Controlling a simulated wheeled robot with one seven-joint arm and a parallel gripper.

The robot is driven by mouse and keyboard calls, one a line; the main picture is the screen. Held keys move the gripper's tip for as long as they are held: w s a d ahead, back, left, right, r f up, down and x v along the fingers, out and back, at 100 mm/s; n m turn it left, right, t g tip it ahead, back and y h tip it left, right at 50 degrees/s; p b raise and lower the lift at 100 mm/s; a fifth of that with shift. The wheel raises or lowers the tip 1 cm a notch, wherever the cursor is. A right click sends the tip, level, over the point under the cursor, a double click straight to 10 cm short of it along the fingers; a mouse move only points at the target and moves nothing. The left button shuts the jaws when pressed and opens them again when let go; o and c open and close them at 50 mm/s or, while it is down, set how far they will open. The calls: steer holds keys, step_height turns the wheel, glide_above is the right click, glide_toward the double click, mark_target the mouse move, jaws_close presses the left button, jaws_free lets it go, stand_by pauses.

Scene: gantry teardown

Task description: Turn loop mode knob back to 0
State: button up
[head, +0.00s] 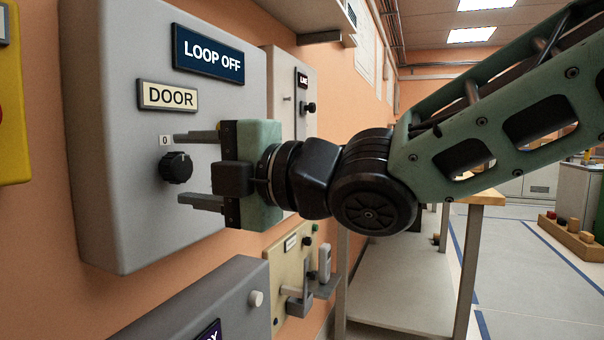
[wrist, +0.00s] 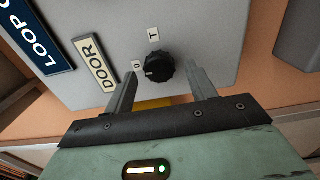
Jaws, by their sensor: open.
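The loop mode knob (head: 175,167) is black and ribbed, on the front of a grey wall box (head: 110,60) with a LOOP OFF sign (head: 208,55) and a DOOR label (head: 168,95).
A lower grey box (head: 215,300) and a beige panel with levers (head: 300,280) sit below. Another grey box (head: 292,90) with a small black knob is behind my gripper.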

steer(key=p+v, duration=0.2)
steer(key=v, duration=1.4)
steer(key=shift+f, duration=0.15)
steer(key=w+d+f+m+h, duration=0.2)
steer(key=d+f+m+h, duration=0.1)
steer(key=f+m+h, duration=0.45)
steer(key=w+d+f+m+h, duration=0.1)
steer(key=d+f+m+h, duration=0.3)
steer(key=f+m, duration=0.6)
steer(key=s+d+f+m+g+h, duration=0.45)
steer(key=s+f+m+g, duration=0.2)
steer(key=s+f, duration=0.5)
step_height(320, 180, up, 27)
steer(key=s+p, duration=0.1)
steer(key=p, duration=2.5)
steer(key=shift+s+d+r, duration=0.2)
steer(key=shift+s, duration=0.15)
